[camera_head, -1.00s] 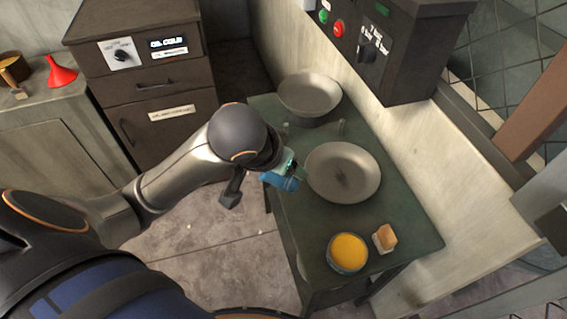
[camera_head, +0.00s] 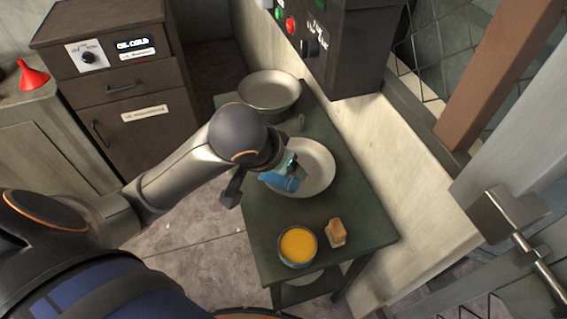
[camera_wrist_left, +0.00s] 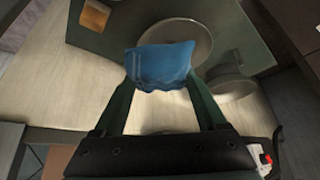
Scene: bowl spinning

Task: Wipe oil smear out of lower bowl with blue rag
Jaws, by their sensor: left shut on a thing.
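My left gripper (camera_head: 284,172) is shut on the blue rag (camera_head: 279,182), over the left part of the lower bowl (camera_head: 322,172). In the left wrist view the rag (camera_wrist_left: 160,64) is bunched between the fingertips, with the lower bowl (camera_wrist_left: 190,38) behind it. I cannot tell whether the rag touches the bowl. The dark smear in the bowl's middle is hidden behind the gripper and rag in the head view. The upper bowl (camera_head: 270,94) stands at the table's far end; it also shows in the left wrist view (camera_wrist_left: 231,87). My right gripper is not in view.
A bowl of yellow-orange stuff (camera_head: 298,246) and a tan block (camera_head: 337,230) stand on the near part of the green table (camera_head: 355,200). A control box (camera_head: 340,50) is at the back by the wall. A dark cabinet (camera_head: 120,80) stands back left.

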